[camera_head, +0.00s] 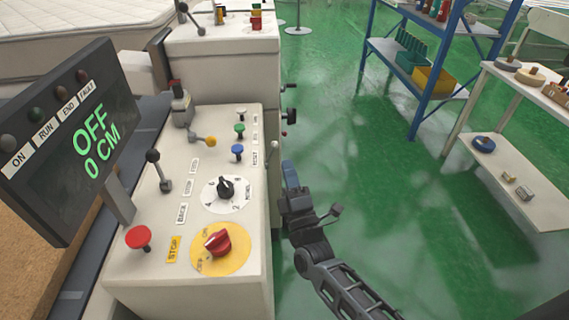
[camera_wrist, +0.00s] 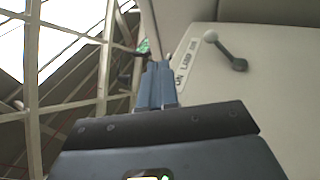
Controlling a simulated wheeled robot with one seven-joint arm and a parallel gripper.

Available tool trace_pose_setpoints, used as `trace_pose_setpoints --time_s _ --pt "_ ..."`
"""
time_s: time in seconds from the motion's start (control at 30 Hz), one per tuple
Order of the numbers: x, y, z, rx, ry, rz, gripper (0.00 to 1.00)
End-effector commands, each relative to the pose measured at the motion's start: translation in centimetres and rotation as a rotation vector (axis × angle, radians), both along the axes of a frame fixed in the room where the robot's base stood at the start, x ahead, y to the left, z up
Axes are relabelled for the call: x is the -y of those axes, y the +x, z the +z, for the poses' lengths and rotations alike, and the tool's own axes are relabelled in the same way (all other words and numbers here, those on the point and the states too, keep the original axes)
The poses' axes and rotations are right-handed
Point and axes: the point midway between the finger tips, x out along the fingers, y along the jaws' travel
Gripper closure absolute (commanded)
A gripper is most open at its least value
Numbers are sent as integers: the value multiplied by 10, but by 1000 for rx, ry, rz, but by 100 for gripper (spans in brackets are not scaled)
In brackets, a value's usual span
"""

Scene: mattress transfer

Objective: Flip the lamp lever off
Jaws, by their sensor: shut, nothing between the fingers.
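The lamp lever (camera_wrist: 224,51) shows in the wrist view, on the beige panel at the right. It has a white ball tip and a dark base, and its tip leans up and left beside the upper end of a label with the word LAMP (camera_wrist: 187,60). A white-tipped lever (camera_head: 272,152) on the console's right side in the head view looks like the same one. My gripper (camera_head: 289,168) is just right of the console side, close to that lever. Its blue fingers (camera_wrist: 157,80) are together and empty, left of the label, apart from the lever.
The console (camera_head: 120,270) has several knobs, buttons and levers on top. A display (camera_head: 75,140) reads OFF and 0 CM. Several dark controls (camera_head: 288,115) stick out farther along the console's side. Blue shelving (camera_head: 430,100) and a table (camera_head: 510,180) stand right, with open green floor between.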

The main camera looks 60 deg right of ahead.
Motion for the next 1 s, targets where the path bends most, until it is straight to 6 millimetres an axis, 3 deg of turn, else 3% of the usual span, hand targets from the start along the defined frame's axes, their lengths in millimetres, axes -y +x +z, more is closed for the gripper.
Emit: trace_pose_setpoints --time_s 0.3,1.0 --pt "-21 -25 6 -1 -1 0 100" --pt "-24 -26 7 1 3 3 100"
